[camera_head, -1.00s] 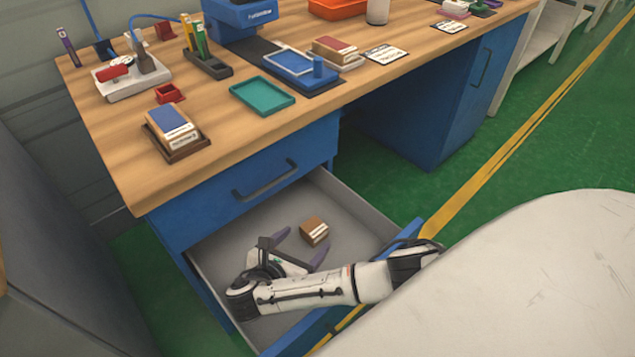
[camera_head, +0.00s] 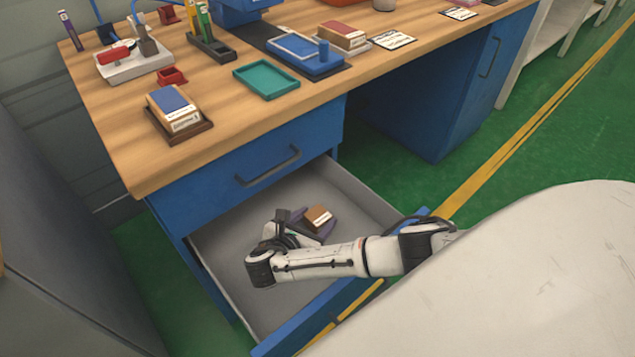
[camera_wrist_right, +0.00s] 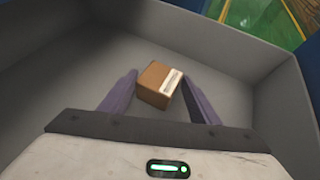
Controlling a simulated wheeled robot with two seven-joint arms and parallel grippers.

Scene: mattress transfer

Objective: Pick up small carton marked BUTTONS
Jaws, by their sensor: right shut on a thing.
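The small brown carton (camera_head: 318,216) is inside the open drawer (camera_head: 232,240). A white label shows on it, but its print is too small to read. In the right wrist view the carton (camera_wrist_right: 155,86) sits between the two purple fingers, with its label strip facing up and to the right. My right gripper (camera_head: 314,222) reaches down into the drawer and is shut on the carton (camera_wrist_right: 160,80). I cannot tell whether the carton still touches the drawer floor. My left gripper is not in view.
The drawer's blue front (camera_head: 300,325) lies beneath my right arm, and its grey walls surround the gripper. The wooden desk top (camera_head: 235,120) above holds a teal tray (camera_head: 267,82), a boxed stack on a brown tray (camera_head: 176,112) and several other items. Green floor is open at right.

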